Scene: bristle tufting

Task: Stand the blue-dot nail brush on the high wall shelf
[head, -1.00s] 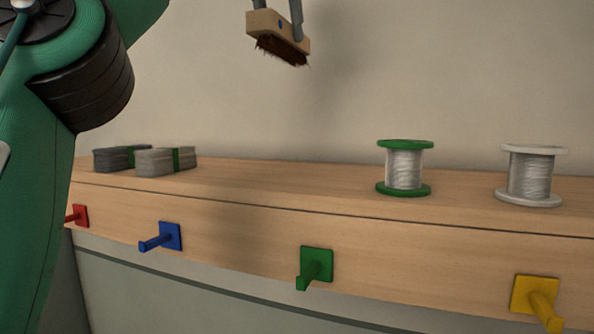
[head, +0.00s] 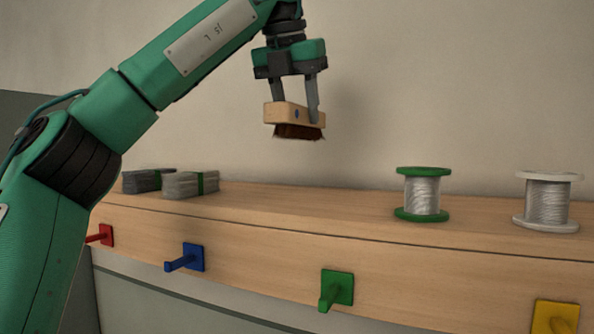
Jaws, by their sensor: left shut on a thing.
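Clear space shows between the bristles and the shelf top. My right gripper is out of view.
Two banded grey bundles (head: 190,185) lie on the shelf at left. A green-flanged wire spool (head: 422,194) and a white spool (head: 548,202) stand at right. The shelf top between is clear. Red, blue, green (head: 337,288) and yellow pegs stick out of its front.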

